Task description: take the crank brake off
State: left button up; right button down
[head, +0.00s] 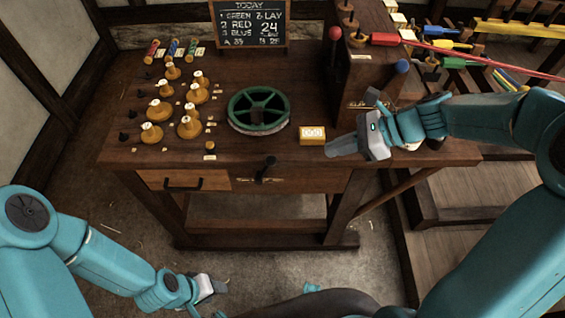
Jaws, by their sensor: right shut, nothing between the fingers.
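A dark wooden housing (375,22) stands at the right of the bench. A lever with a red knob (335,34) rises at its left side, and a blue knob (402,66) shows at its front right. I cannot tell which of these is the crank brake. My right gripper (333,149) is shut and empty over the bench's front right, below the housing in the picture and apart from both knobs. The arm and gripper hide part of the housing's front. My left gripper (222,286) hangs low over the floor, away from the bench; its fingers are too small to judge.
A green wheel (258,108) lies mid-bench (110,155), with a yellow block (312,135) close to my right gripper. Several wooden bobbins (152,134) stand at the left. A chalkboard (250,22) stands behind. Coloured strands (490,66) run off right. A black handle (265,164) sticks out in front.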

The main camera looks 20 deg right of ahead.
jog(key=x, duration=0.3)
jog(key=f+b+x, duration=0.1)
jog(key=x, duration=0.1)
jog(key=s+d+b+x, duration=0.1)
jog(key=x, duration=0.2)
jog(key=shift+w+a+f, duration=0.2)
jog(key=shift+a+f, duration=0.1)
jog(key=shift+f, duration=0.2)
jog(key=shift+w+a+r, duration=0.1)
jog(key=shift+w+a, duration=0.25)
jog(key=shift+a, duration=0.25)
jog(key=shift+w+a+r, duration=0.1)
jog(key=shift+w+a, duration=0.3)
jog(key=shift+a, duration=0.2)
jog(key=shift+w+a+r, duration=0.1)
jog(key=shift+a+r, duration=0.15)
jog(key=shift+a, duration=0.25)
pick_arm(q)
jog(key=shift+s+d+f, duration=0.1)
jog(key=shift+s+f, duration=0.1)
jog(key=shift+f, duration=0.45)
jog(key=shift+s+d+f, duration=0.1)
jog(key=shift+s+f, duration=0.05)
jog(key=shift+f, duration=0.45)
pick_arm(e)
jog(key=shift+w+a+f, duration=0.1)
jog(key=shift+w+a, duration=0.05)
jog(key=shift+w, duration=0.05)
